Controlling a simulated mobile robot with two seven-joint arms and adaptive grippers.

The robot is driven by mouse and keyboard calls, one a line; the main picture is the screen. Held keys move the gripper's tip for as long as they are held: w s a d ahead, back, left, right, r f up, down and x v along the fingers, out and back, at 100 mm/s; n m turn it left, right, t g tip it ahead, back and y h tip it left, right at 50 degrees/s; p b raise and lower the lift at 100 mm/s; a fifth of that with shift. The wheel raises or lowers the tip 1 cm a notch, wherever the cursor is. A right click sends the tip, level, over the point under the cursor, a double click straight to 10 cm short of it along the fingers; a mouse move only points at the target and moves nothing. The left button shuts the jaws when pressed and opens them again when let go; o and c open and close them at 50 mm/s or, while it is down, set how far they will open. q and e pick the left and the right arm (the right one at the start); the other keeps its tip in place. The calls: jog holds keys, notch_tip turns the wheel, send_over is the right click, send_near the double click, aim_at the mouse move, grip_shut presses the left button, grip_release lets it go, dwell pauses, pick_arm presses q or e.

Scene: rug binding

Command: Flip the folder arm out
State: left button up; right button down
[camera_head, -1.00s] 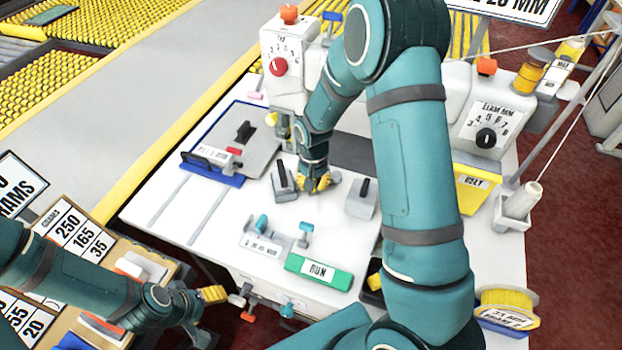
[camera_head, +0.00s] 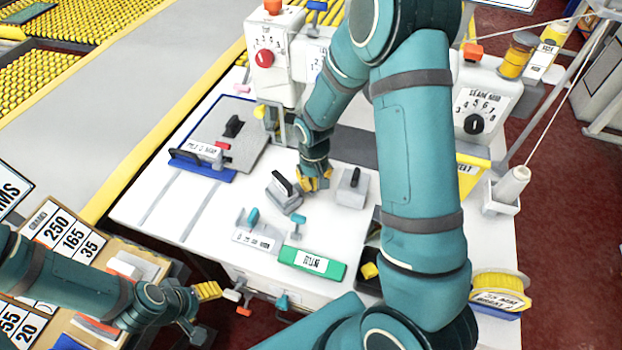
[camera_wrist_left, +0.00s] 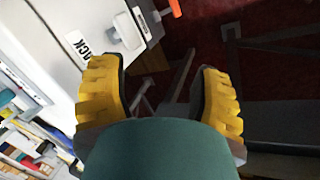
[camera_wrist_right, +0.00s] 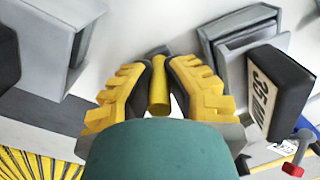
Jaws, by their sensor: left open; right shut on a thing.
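My right gripper (camera_head: 316,180) is low over the white table, between two grey blocks with black handles. In the right wrist view my right gripper (camera_wrist_right: 158,85) is shut on an upright-looking yellow peg (camera_wrist_right: 158,97). What the peg joins to is hidden, and I cannot tell for certain which part is the folder arm. The left grey block (camera_head: 285,200) stands close beside the gripper, turned at an angle. The right grey block (camera_head: 349,196) stands apart. My left gripper (camera_head: 207,312) is open and empty beside the table's front edge; it also shows in the left wrist view (camera_wrist_left: 163,95).
The green labelled panel (camera_head: 312,275) and small teal levers (camera_head: 298,222) are at the table front. The sewing machine head with a red knob (camera_head: 264,58) stands behind. A blue-edged plate (camera_head: 202,175) lies left.

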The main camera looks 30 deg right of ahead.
jog(key=shift+s+d, duration=0.1)
jog(key=shift+s, duration=0.15)
dwell(0.4)
jog(key=c, duration=0.9)
grip_release()
jog(key=shift+w+r, duration=0.1)
jog(key=shift+r, duration=0.05)
notch_tip(320, 180, up, 12)
jog(key=shift+f, duration=0.15)
